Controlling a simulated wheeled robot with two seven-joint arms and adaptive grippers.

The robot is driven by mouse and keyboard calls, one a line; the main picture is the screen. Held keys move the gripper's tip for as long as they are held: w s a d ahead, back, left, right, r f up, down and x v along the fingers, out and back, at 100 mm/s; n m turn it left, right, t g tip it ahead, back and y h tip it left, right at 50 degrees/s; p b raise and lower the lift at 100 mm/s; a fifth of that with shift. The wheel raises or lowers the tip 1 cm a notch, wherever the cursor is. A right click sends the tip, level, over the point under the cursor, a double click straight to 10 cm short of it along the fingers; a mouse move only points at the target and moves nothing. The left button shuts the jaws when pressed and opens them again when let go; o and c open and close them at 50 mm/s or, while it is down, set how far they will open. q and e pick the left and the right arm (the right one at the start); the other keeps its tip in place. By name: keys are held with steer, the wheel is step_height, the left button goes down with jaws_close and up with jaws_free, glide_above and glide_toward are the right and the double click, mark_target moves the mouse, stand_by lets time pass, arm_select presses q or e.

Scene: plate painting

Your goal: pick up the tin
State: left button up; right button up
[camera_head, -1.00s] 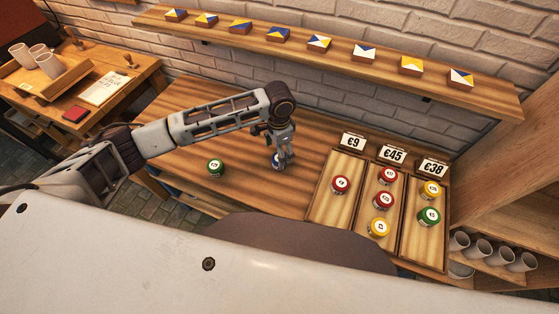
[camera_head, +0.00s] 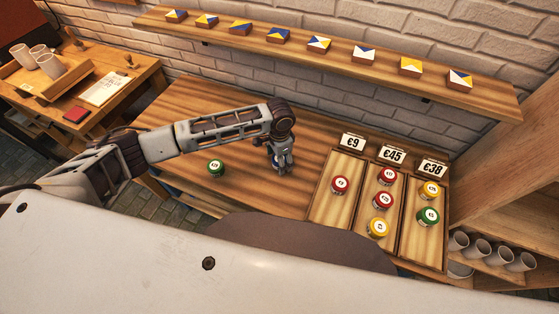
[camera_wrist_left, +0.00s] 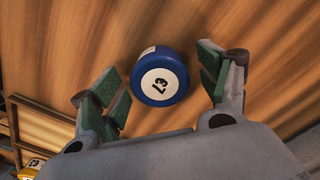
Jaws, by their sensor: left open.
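A blue tin (camera_wrist_left: 160,81) with a white lid label and dark marks stands on the wooden table (camera_head: 170,125); the marks are hard to read. In the wrist view it lies between the two green-padded fingers of my left gripper (camera_wrist_left: 160,90), with a gap on each side. My left gripper (camera_head: 283,168) is open and points down over the table in the head view, where it largely hides the blue tin. A green tin (camera_head: 216,167) stands to its left on the table. My right gripper is not in view.
A wall shelf (camera_head: 340,65) with several painted tiles runs above the table. Bare table lies around the gripper and green tin.

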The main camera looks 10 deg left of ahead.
arm_select(q)
steer(key=shift+f, duration=0.4)
steer(key=c, duration=1.2)
